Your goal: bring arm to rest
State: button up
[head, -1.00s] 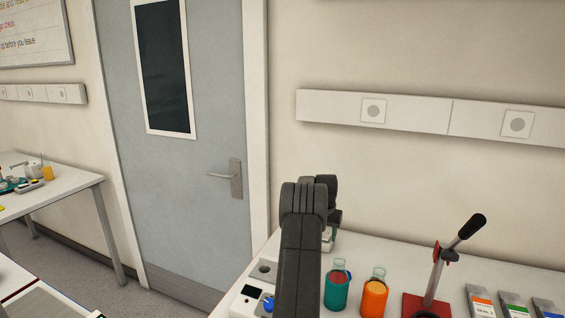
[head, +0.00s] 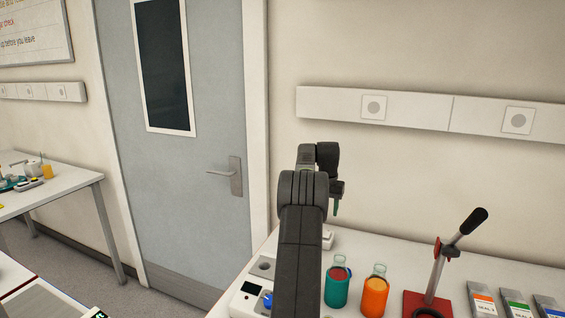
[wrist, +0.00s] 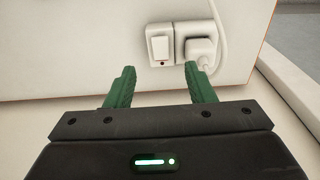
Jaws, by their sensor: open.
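My gripper (wrist: 158,88) shows in the wrist view with its two green fingers apart and nothing between them. In the head view my gripper (head: 335,206) is partly hidden behind my dark arm, above the back of the white bench. In the wrist view the fingers point toward a white surface with a switch (wrist: 160,46) and a plugged-in socket (wrist: 197,46). The fingertips appear just below these in the picture; I cannot tell the distance.
A teal flask (head: 337,289) and an orange flask (head: 375,293) stand right of my arm. A red-based lever press (head: 428,303) and several labelled packets (head: 482,298) are further right. A white device with a blue knob (head: 252,291) is to the left.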

jog(key=f, duration=0.3)
jog(key=f+p, duration=0.1)
jog(key=f, duration=0.3)
jog(key=w+f+p, duration=0.1)
jog(key=f, duration=0.2)
jog(key=shift+d+f, duration=0.2)
jog(key=shift+f+b, duration=0.35)
jog(key=shift+b, duration=0.5)
jog(key=shift+s+a+t+b, duration=0.15)
jog(key=shift+t+b, duration=0.15)
jog(key=shift+b, duration=0.6)
jog(key=shift+h+b, duration=0.3)
jog(key=shift+b, duration=0.55)
jog(key=t+b, duration=0.1)
jog(key=b, duration=0.2)
jog(key=t+b, duration=0.1)
jog(key=b, duration=0.2)
jog(key=shift+s+f+h+b, duration=0.2)
jog(key=shift+s+h+b, duration=0.05)
jog(key=shift+h+b, duration=0.15)
